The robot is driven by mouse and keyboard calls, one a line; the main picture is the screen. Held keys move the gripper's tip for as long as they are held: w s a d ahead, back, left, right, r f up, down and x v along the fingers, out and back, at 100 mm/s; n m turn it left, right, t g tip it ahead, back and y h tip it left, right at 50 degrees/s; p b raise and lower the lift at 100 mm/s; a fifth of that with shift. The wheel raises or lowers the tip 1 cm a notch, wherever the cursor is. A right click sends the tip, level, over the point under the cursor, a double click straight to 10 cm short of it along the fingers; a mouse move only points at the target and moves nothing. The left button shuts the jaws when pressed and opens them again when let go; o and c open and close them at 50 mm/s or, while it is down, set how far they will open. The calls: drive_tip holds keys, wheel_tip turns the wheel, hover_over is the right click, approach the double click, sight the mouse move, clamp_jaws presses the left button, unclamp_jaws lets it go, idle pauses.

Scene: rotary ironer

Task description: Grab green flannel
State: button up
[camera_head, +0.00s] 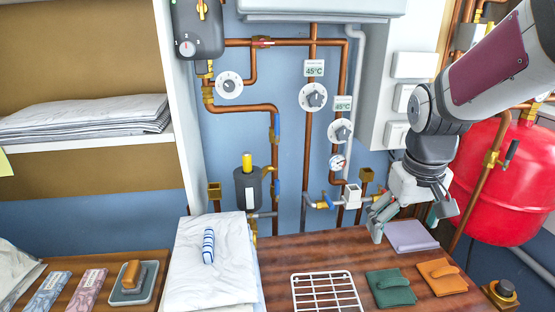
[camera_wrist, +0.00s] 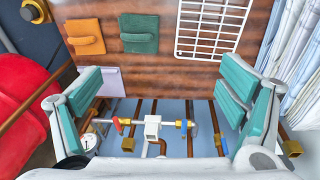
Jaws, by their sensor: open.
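The green flannel (camera_head: 390,287) lies folded flat on the wooden counter, between the white wire rack and the orange flannel. In the wrist view the green flannel (camera_wrist: 139,34) is at the top, beyond the fingertips and clear of them. My gripper (camera_head: 405,216) is above the back of the counter, behind the green flannel and near the lavender flannel. In the wrist view my gripper (camera_wrist: 162,92) has its two teal-padded fingers wide apart, with nothing between them.
An orange flannel (camera_head: 441,277) and a lavender flannel (camera_head: 411,236) lie beside the green one. The wire rack (camera_head: 325,291) is to its left, then stacked white linen (camera_head: 212,270). Copper pipes and valves line the wall behind; a red tank (camera_head: 500,180) stands at right.

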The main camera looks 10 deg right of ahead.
drive_tip(key=w+d+f+g+y, duration=0.1)
drive_tip(key=w+d+f, duration=0.5)
drive_tip(key=d+f, duration=0.6)
drive_tip(key=b, duration=0.2)
hover_over(395, 281)
drive_tip(key=s, duration=0.1)
wheel_tip(395, 281, down, 10)
drive_tip(key=shift+d, duration=0.1)
drive_tip(key=shift+w+f, duration=0.2)
drive_tip(key=shift+f, duration=0.8)
drive_tip(key=shift+w+f, duration=0.2)
drive_tip(key=shift+f, duration=0.75)
drive_tip(key=shift+w+f, duration=0.2)
drive_tip(key=shift+f, duration=0.8)
drive_tip(key=c, duration=1)
